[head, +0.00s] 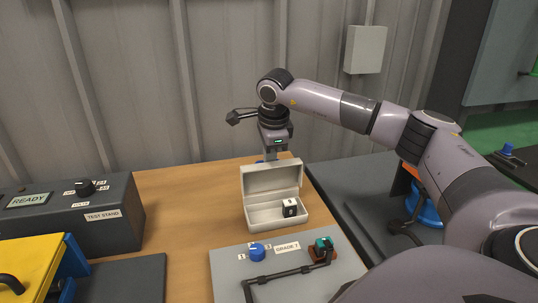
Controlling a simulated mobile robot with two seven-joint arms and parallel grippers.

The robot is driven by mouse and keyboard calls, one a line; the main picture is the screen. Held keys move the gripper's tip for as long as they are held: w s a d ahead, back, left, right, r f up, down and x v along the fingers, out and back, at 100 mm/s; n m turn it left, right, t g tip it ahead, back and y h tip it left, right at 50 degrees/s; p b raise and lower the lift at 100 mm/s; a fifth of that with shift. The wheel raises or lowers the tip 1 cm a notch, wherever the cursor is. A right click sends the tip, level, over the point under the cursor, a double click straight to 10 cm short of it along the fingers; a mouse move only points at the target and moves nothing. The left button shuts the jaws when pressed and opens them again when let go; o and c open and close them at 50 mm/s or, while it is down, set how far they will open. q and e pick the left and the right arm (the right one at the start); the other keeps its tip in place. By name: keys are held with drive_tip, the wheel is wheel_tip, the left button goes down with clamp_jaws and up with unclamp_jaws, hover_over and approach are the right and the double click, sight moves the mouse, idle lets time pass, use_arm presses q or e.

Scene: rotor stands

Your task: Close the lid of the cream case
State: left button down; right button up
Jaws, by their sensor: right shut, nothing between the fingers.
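The cream case (255,217) stands on the wooden table in the middle of the head view. Its lid (272,178) is up, tilted back from the open box. A small black and white block (290,207) sits inside the case at its right side. My right gripper (280,156) points down just behind the top edge of the lid. It is shut and empty. Its fingertips are partly hidden by the lid, so I cannot tell whether they touch it. My left gripper does not show.
A grey panel with a blue knob (257,251), a teal switch (322,245) and a black bar handle (290,275) lies in front of the case. A dark test stand box (90,222) and a yellow lid (30,262) are at the left. Bare table (185,205) lies left of the case.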

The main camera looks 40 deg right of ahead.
drive_tip(key=o, duration=0.9)
drive_tip(key=shift+o, duration=0.2)
drive_tip(key=shift+r, duration=0.1)
drive_tip(key=p+v, duration=0.4)
drive_tip(key=v, duration=0.2)
drive_tip(key=shift+p, duration=0.35)
